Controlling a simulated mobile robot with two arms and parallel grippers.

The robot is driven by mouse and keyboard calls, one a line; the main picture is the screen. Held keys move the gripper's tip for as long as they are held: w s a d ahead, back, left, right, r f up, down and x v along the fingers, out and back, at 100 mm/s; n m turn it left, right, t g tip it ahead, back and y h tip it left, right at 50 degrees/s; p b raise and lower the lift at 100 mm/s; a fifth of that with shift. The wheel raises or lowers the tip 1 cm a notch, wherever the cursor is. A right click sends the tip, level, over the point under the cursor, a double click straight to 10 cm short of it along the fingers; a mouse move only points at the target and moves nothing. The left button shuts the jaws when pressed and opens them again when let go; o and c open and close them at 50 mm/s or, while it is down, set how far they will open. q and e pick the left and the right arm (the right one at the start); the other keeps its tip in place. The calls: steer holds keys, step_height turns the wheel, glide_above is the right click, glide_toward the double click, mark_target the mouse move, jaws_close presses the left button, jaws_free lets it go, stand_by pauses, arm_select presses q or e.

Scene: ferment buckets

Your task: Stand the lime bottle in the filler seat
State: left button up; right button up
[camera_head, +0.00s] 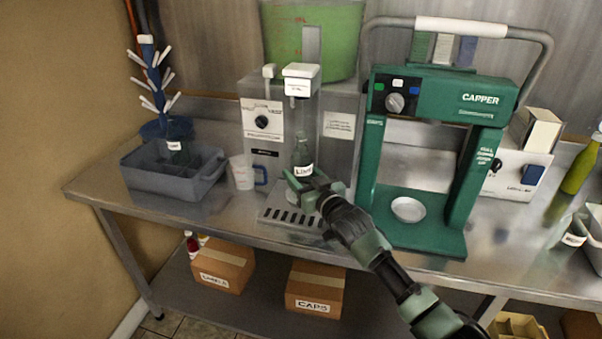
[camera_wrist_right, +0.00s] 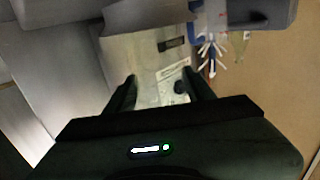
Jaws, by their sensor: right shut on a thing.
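The lime bottle (camera_head: 302,152), clear greenish glass with a white label reading LIME, stands upright under the white filler head (camera_head: 301,78) in the head view. My right gripper (camera_head: 310,184) is shut on it at the label's height, reaching in from the lower right. The bottle's lower end is hidden behind the gripper, so I cannot tell whether it touches the filler seat. The slotted drip tray (camera_head: 291,217) lies below. In the right wrist view the fingers (camera_wrist_right: 163,92) stand apart around a dim, see-through area. My left gripper is not in view.
The green capper (camera_head: 480,150) stands close right of my right gripper. A measuring jug (camera_head: 242,172), a grey crate (camera_head: 150,188) with a bottle, and a blue drying tree (camera_head: 153,75) are at left. A yellow-green bottle (camera_head: 579,170) stands at far right.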

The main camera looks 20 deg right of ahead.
steer(key=o, duration=1.7)
steer(key=shift+s+f, duration=0.1)
steer(key=shift+s, duration=0.05)
steer(key=s, duration=0.3)
steer(key=s+d, duration=0.1)
steer(key=s, duration=0.3)
steer(key=shift+s+d+b, duration=0.2)
steer(key=shift+b, duration=0.2)
